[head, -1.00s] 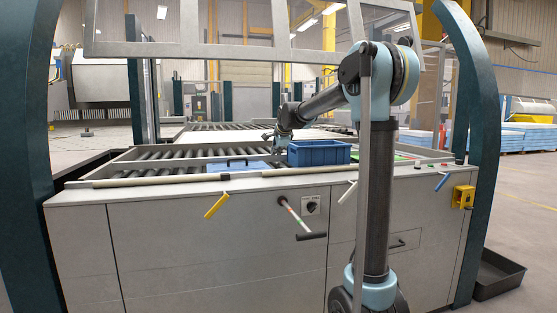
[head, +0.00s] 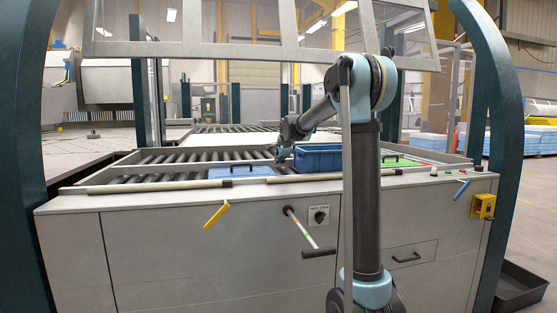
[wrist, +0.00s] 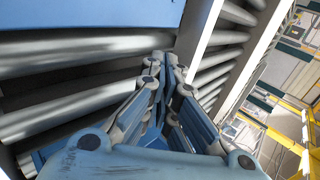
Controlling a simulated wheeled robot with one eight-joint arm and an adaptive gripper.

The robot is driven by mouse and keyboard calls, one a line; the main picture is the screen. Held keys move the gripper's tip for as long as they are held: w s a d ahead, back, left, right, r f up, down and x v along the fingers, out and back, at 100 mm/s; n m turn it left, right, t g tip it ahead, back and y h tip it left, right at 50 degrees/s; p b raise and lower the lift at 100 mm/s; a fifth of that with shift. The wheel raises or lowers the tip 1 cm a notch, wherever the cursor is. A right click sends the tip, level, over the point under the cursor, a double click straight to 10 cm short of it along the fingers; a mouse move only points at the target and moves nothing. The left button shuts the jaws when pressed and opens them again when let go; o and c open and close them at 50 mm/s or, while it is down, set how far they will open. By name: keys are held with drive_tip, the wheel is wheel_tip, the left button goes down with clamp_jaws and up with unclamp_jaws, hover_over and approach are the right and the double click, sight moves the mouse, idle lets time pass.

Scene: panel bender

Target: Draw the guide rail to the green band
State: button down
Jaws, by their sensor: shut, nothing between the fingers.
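A pale rod (head: 300,230) with red and green bands and a black cross handle (head: 319,253) sticks out of the grey cabinet front, slanting down to the right. It seems to be the guide rail's pull; the bands are too small to read exactly. My gripper (head: 281,152) is far above and behind it, over the roller bed, just left of a blue bin (head: 318,158). In the wrist view my gripper (wrist: 165,62) is shut and empty, close over the rollers (wrist: 75,90). The rod is not in the wrist view.
A yellow lever (head: 216,216), a blue lever (head: 462,190) and a yellow box (head: 482,206) stick out of the cabinet front. A blue panel (head: 240,171) and a green panel (head: 398,162) lie on top. A black tray (head: 518,285) is on the floor at right.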

sight(275, 166)
drive_tip(key=x, duration=0.4)
drive_tip(key=shift+d, duration=0.1)
drive_tip(key=w, duration=0.2)
drive_tip(key=shift+w+a+f, duration=0.1)
drive_tip(key=shift+w+a, duration=0.4)
drive_tip(key=shift+w, duration=0.45)
